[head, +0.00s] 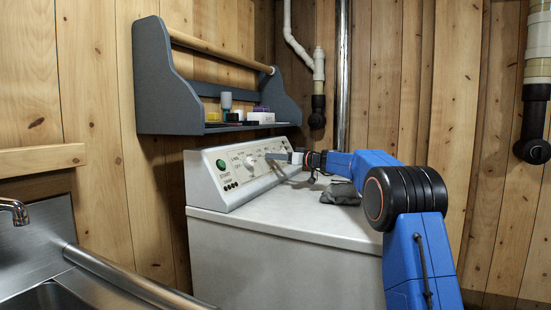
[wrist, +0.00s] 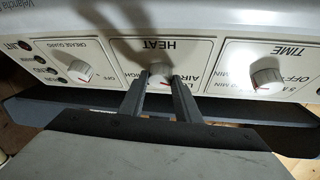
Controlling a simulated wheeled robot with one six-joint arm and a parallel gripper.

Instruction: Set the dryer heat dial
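The dryer's heat dial (wrist: 160,72) is a round white knob with a red mark, under the word HEAT, which reads upside down in the wrist view. The two dark fingers of my gripper (wrist: 160,78) stand apart, one on each side of this dial. The dial fills the gap between the fingertips; I cannot tell whether they touch it. In the head view my gripper (head: 280,156) is at the sloped control panel (head: 233,177) of the white dryer (head: 290,250) and hides part of the dials there.
The time dial (wrist: 266,78) and the crease guard dial (wrist: 80,72) flank the heat dial. A grey shelf (head: 165,90) with small items hangs above the panel. A grey cloth (head: 341,193) lies on the dryer top near my arm. A steel sink (head: 40,265) is at left.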

